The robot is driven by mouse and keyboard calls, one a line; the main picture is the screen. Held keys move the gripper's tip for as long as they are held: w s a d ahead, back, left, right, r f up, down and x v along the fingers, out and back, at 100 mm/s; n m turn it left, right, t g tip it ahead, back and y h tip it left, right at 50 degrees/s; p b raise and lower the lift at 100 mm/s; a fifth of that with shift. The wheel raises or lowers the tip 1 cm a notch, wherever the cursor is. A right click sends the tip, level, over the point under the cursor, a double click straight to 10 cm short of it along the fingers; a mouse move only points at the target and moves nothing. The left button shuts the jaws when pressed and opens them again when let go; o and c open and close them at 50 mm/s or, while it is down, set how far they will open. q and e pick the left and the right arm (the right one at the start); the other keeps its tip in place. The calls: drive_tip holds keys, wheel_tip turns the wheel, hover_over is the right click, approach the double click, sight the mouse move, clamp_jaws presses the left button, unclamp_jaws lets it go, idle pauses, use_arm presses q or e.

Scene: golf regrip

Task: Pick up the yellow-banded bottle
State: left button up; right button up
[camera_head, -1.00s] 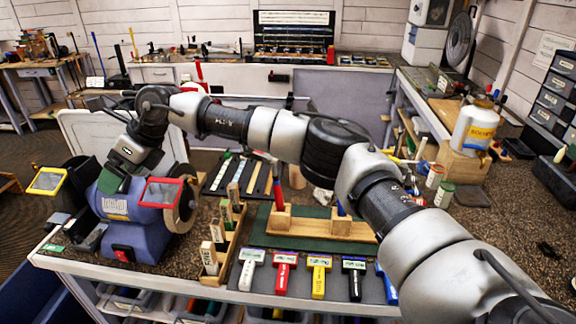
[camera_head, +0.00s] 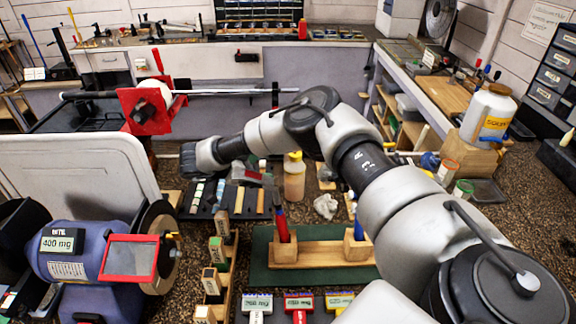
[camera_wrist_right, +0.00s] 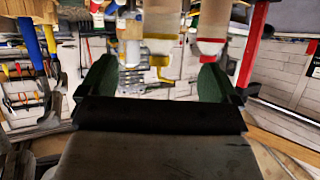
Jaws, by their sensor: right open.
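My left gripper is not in view.
A blue grinder (camera_head: 90,250) stands at front left. A wooden stand (camera_head: 320,254) holds red- and blue-handled tools near the middle. A wooden rack (camera_head: 228,266) is left of it. A large white jug (camera_head: 487,118) is at right. A red clamp (camera_head: 148,110) is behind.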

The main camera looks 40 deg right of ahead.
sight(293, 170)
drive_tip(key=shift+h, duration=0.5)
drive_tip(key=x, duration=0.2)
drive_tip(key=p+x, duration=0.1)
drive_tip(key=x, duration=0.1)
drive_tip(key=p+x, duration=0.1)
drive_tip(key=x, duration=0.1)
drive_tip(key=shift+s+d+f, duration=0.1)
drive_tip(key=shift+s+d, duration=0.15)
drive_tip(key=shift+s, duration=0.25)
drive_tip(key=shift+d+f, duration=0.15)
drive_tip(key=shift+d, duration=0.1)
drive_tip(key=x, duration=0.1)
drive_tip(key=p+x, duration=0.1)
drive_tip(key=x, duration=0.1)
drive_tip(key=p+x, duration=0.1)
drive_tip(key=shift+w+d+f, duration=0.15)
drive_tip(key=shift+w+f, duration=0.1)
drive_tip(key=shift+w, duration=0.1)
drive_tip(key=shift+s+d+f, duration=0.1)
drive_tip(key=shift+d+f, duration=0.05)
drive_tip(key=shift+d, duration=0.1)
drive_tip(key=shift+c, duration=0.5)
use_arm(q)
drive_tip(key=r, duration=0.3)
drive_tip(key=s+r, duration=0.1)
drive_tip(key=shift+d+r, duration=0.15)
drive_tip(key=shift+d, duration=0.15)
use_arm(e)
drive_tip(key=c, duration=1)
